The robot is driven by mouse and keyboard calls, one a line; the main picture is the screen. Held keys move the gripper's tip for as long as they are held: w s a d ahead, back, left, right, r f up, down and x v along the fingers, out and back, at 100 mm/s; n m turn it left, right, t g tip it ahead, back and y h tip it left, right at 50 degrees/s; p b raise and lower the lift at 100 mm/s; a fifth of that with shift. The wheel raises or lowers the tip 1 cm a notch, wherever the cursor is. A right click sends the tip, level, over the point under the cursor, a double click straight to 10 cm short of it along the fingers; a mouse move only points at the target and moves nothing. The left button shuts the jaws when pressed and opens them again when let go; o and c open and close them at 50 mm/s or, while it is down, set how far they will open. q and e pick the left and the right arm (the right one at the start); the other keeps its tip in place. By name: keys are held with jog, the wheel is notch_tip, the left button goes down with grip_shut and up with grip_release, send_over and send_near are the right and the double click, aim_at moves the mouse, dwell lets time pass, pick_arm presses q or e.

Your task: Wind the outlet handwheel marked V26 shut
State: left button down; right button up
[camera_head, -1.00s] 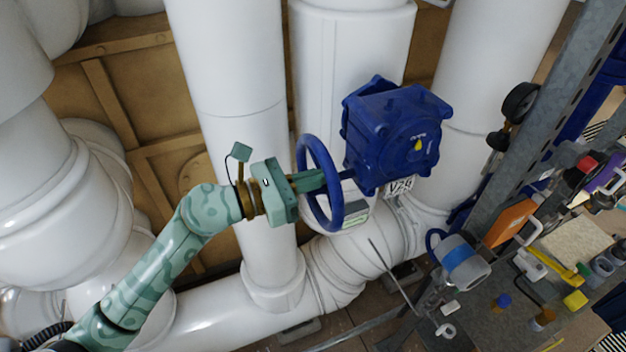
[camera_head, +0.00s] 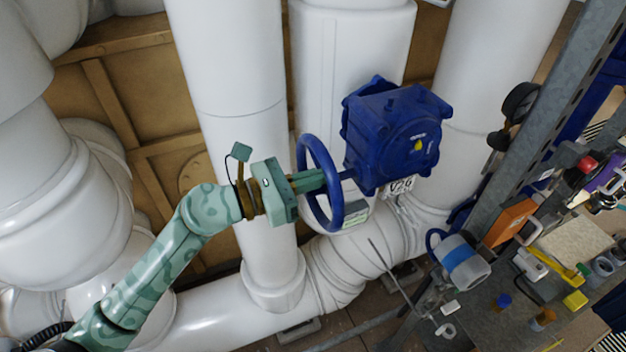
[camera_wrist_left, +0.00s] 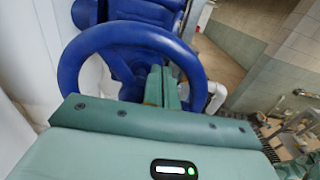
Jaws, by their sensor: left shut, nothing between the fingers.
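The blue handwheel (camera_head: 334,190) stands on the left side of a blue valve gearbox (camera_head: 395,135) in the head view. A small white tag (camera_head: 401,186) hangs below the gearbox; its marking is too small to read surely. My left gripper (camera_head: 318,180) reaches in from the left, and its fingers are at the wheel's opening, shut with nothing between them. In the left wrist view the wheel's rim (camera_wrist_left: 130,35) arches around the green fingers (camera_wrist_left: 160,86). Whether the fingers touch the rim or a spoke I cannot tell. My right gripper is not in view.
White pipes (camera_head: 235,80) stand behind my left arm and behind the gearbox. A thin rod (camera_head: 392,270) rises below the wheel.

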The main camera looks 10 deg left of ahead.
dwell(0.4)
pick_arm(q)
jog(key=shift+s+d+f, duration=0.4)
jog(key=shift+s+f, duration=0.15)
jog(key=shift+s+d+f+b, duration=0.15)
jog(key=shift+s+f+b, duration=0.1)
jog(key=shift+f, duration=0.15)
jog(key=shift+s+d+f+b, duration=0.1)
jog(key=shift+f+b, duration=0.1)
jog(key=shift+f, duration=0.2)
jog(key=shift+s+f+b, duration=0.1)
jog(key=shift+f+b, duration=0.55)
jog(key=shift+f, duration=0.25)
